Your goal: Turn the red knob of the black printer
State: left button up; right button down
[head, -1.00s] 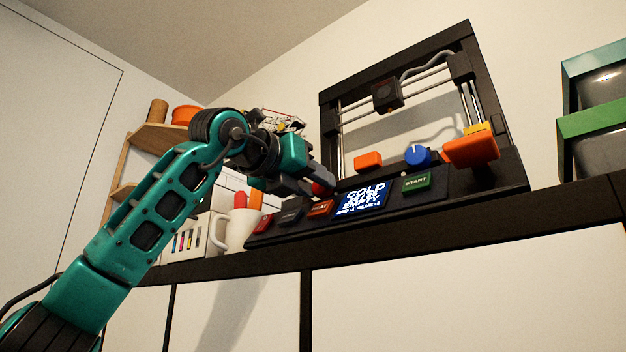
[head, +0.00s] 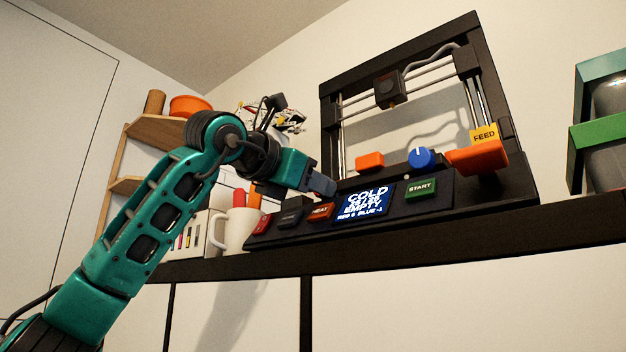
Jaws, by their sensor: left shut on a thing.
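The black printer (head: 325,115) stands on a dark shelf, with a sloped control panel at its front. My left gripper (head: 322,186) is at the panel, left of and just above the lit display (head: 362,203), and its fingers are shut at the red knob's place. The red knob itself is hidden behind the fingers. The display reads COLD, EMPTY and, in small text, what looks like RED 0 BLUE -1. A blue knob (head: 420,158) with a white mark sits further right. My right gripper is not in view.
Panel buttons sit close below my gripper: HEAT (head: 320,211), a dark one (head: 291,217) and a red one (head: 262,224). START (head: 421,188) is right of the display. A white mug (head: 237,232) stands left of the printer.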

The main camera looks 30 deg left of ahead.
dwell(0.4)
pick_arm(q)
jog(key=o, duration=1)
